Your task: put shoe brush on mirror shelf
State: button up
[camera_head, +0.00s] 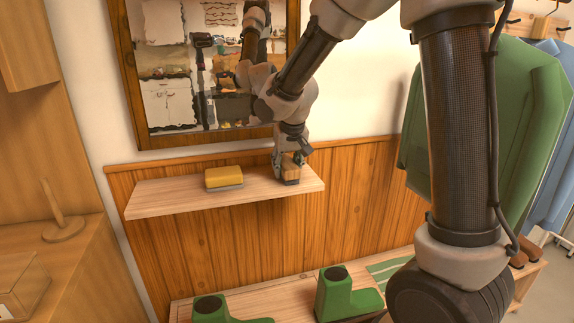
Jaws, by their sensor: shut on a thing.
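The mirror shelf (158,200) is a pale wooden board on the wood-panelled wall, below the framed mirror (130,85). My gripper (290,163) is over the right end of the shelf, pointing down. It is shut on the shoe brush (291,174), a small brown block with a dark underside. The brush is upright at the shelf's surface, near the right end. I cannot tell whether its underside touches the board. My fingers hide part of the brush.
A yellow block with a grey base (224,177) lies mid-shelf, left of the brush and apart from it. Green boot-shaped things (338,292) stand on the lower bench. Green clothing (510,110) hangs at right. A wooden cabinet (60,150) stands at left. The shelf's left end is bare.

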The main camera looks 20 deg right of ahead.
jog(key=o, duration=1)
jog(key=v, duration=1.2)
jog(key=s+d, duration=0.7)
jog(key=s, duration=0.6)
jog(key=s+d+f, duration=0.1)
jog(key=s+d, duration=0.6)
jog(key=s, duration=0.6)
jog(key=shift+d, duration=0.25)
